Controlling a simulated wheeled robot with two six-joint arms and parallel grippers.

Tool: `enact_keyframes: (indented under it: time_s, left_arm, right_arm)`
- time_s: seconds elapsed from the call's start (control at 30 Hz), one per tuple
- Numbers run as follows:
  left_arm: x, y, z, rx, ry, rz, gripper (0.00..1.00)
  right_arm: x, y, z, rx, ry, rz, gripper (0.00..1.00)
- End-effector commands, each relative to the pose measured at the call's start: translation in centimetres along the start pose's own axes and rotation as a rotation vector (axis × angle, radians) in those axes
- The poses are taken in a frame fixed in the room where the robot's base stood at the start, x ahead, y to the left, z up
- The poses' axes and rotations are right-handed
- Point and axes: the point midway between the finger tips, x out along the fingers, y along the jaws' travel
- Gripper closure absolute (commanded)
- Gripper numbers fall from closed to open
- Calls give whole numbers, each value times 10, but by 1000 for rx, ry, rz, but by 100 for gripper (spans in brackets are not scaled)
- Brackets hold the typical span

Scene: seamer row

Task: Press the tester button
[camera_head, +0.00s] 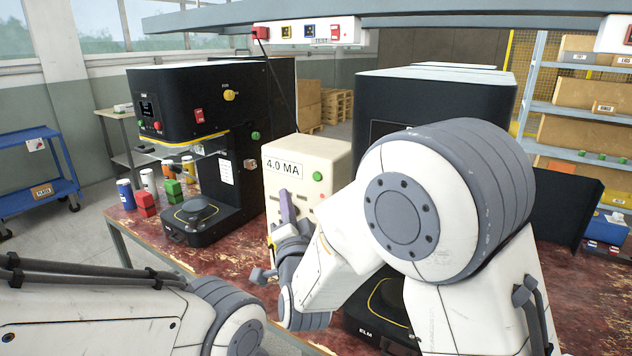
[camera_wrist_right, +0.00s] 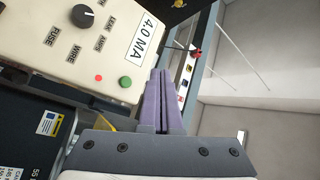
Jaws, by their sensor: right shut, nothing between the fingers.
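The tester (camera_head: 303,158) is a cream box with a "4.0 MA" label, standing on the red worn bench between the black machines. A green button (camera_head: 318,176) is on its front, with a small red button or lamp beside it. In the right wrist view the tester (camera_wrist_right: 60,45) fills the upper left, with the green button (camera_wrist_right: 125,82) and the red spot (camera_wrist_right: 99,78). My right gripper (camera_head: 286,196) is shut and empty. Its purple fingers (camera_wrist_right: 160,75) point up just beside the green button in the wrist view; I cannot tell whether they touch the tester. My left gripper is out of view.
A black seamer (camera_head: 172,100) stands left of the tester, another (camera_head: 435,88) behind my right arm. Cans and red and green blocks (camera_head: 146,204) sit at the bench's left. An overhead rail carries a switch box (camera_head: 307,32). Shelving is at the right.

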Motion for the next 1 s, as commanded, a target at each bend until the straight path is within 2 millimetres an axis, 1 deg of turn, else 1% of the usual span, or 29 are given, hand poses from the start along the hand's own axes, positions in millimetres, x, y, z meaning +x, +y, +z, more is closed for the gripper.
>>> enact_keyframes:
  time_s: [0.2, 0.33, 0.47, 0.77, 0.8, 1.0]
  left_arm:
    - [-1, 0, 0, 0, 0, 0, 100]
    - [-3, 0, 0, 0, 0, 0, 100]
    - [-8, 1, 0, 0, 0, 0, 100]
    - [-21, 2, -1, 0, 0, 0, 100]
    - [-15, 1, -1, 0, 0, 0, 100]
    - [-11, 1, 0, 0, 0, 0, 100]
  right_arm:
    - [0, 0, 0, -1, -1, 1, 100]
    - [5, 3, -4, -2, -1, 3, 100]
    - [15, 10, -12, -4, 1, 4, 100]
    - [45, 31, -34, -3, 0, 4, 100]
    - [47, 36, -34, -2, 1, 3, 100]
    - [58, 44, -42, -2, -1, 2, 100]
